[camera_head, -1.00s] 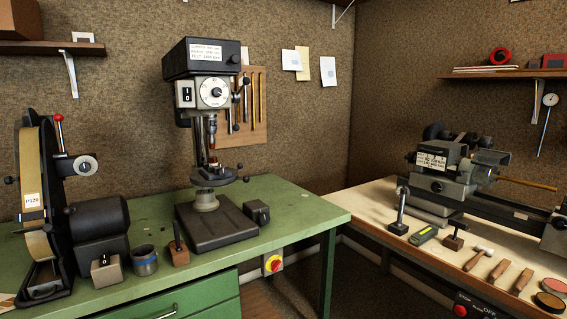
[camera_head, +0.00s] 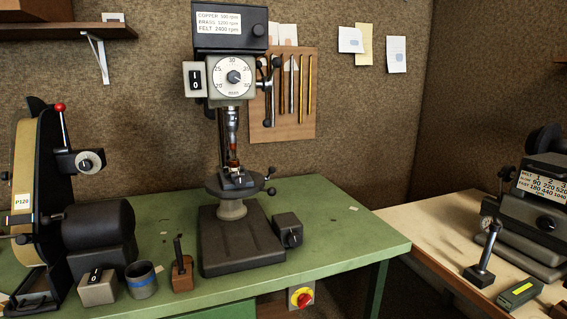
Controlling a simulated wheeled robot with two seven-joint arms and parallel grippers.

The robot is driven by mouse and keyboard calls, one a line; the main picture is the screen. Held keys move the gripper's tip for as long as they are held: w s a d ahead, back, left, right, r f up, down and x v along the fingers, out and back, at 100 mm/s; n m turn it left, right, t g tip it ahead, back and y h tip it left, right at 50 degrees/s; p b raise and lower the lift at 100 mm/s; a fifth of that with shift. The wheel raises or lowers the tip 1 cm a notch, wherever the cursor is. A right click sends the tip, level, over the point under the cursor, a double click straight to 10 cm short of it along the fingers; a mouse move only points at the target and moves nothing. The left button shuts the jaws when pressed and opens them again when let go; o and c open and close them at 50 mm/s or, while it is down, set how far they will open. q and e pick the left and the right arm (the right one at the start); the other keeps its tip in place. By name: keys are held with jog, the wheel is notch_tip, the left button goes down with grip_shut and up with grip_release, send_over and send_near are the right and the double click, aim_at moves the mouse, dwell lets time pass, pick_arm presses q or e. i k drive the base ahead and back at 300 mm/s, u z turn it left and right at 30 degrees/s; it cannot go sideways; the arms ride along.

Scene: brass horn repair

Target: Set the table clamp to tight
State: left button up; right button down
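The drill press (camera_head: 231,45) stands on the green bench in the middle of the view. Its round table (camera_head: 222,190) sits on the column above the dark base (camera_head: 238,252). A small dark fixture (camera_head: 236,178) lies on the table under the spindle. Neither of my grippers is in view.
On the green bench (camera_head: 345,230) a belt grinder (camera_head: 100,235) stands at left. A switch box (camera_head: 98,288), a metal cup (camera_head: 141,280) and a wooden block with a post (camera_head: 182,273) stand before the press. A knobbed box (camera_head: 287,229) sits beside its base. The bench's right part is mostly clear.

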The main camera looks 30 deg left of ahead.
aim_at(272, 169)
jog(key=u, duration=0.65)
jog(key=i, duration=0.8)
jog(key=u, duration=0.85)
